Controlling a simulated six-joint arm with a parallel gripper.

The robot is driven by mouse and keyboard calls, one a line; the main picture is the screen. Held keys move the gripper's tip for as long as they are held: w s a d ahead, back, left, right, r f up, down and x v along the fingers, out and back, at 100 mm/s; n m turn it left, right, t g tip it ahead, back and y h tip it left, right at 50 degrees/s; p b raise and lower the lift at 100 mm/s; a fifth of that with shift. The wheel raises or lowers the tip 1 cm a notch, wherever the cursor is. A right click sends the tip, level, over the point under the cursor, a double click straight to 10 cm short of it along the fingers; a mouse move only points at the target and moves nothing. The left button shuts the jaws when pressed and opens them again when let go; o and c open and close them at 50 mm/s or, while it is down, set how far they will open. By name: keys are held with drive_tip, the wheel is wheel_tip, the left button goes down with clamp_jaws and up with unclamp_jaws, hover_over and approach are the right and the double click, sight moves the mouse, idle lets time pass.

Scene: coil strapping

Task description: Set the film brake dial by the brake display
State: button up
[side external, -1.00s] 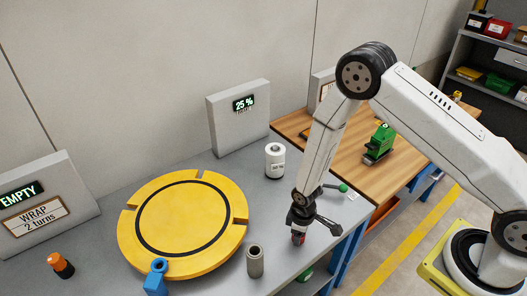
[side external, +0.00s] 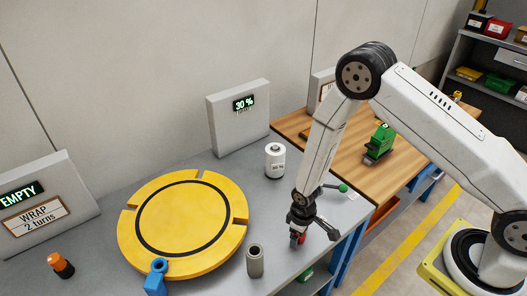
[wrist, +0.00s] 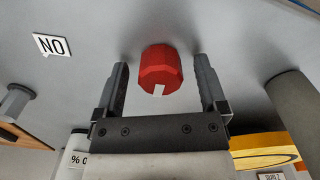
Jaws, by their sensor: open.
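The red film brake dial (wrist: 161,66) shows between the two fingers of my gripper (wrist: 162,76) in the wrist view, with a gap on each side. It has a white mark on its edge, toward the gripper's body. In the side view my gripper (side external: 299,232) points down over the dial at the grey table's right end; the dial's red side (side external: 297,240) partly shows. The jaws are open. The brake display (side external: 244,103) reads 30 % in green on a grey panel behind the table.
A yellow turntable (side external: 150,252) fills the table's middle. A grey tube (side external: 255,262) stands left of my gripper, and a white cylinder (side external: 275,162) stands behind it. A blue part (side external: 156,280) and an orange-capped item (side external: 61,266) are at the front left.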

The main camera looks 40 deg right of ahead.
drive_tip(key=shift+r, duration=0.1)
drive_tip(key=shift+r, duration=3.8)
drive_tip(key=shift+d+r, duration=0.15)
drive_tip(key=shift+r, duration=0.45)
drive_tip(key=s+d+r+m+t, duration=0.1)
drive_tip(key=s+d+r+m, duration=0.1)
drive_tip(key=r, duration=0.6)
drive_tip(key=s+d+r+m+t, duration=0.1)
drive_tip(key=s+d+r, duration=0.3)
drive_tip(key=r, duration=0.5)
drive_tip(key=shift+s+d+r+m+t, duration=0.25)
drive_tip(key=shift+s+m, duration=0.25)
drive_tip(key=shift+s, duration=0.6)
drive_tip(key=shift+f, duration=0.1)
